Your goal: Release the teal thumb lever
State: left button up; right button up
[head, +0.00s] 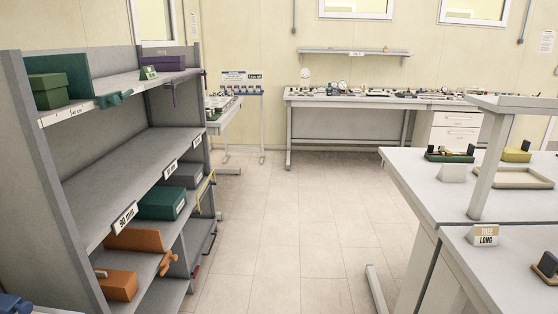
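A small teal fitting (114,99) sits at the front edge of the top shelf of the grey rack at left. It looks like a clamp or lever, but its position and exact shape are too small to tell. Neither of my grippers can be made out in the head view.
The grey rack (118,222) holds a teal box (75,66), a green box (49,92), a purple box (165,63) and orange boxes (117,284). An orange fitting (167,262) hangs low. White benches (415,190) stand at right. The floor (297,220) between is clear.

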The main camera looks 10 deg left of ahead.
aim_at(127, 94)
jog(key=i+l+u, duration=0.1)
jog(key=i+u, duration=0.3)
jog(key=i, duration=0.15)
jog(key=i+l+u, duration=0.4)
jog(key=i, duration=0.15)
jog(key=i+l+u, duration=0.4)
jog(key=i, duration=0.15)
jog(key=i+l+u, duration=0.45)
jog(key=l, duration=0.15)
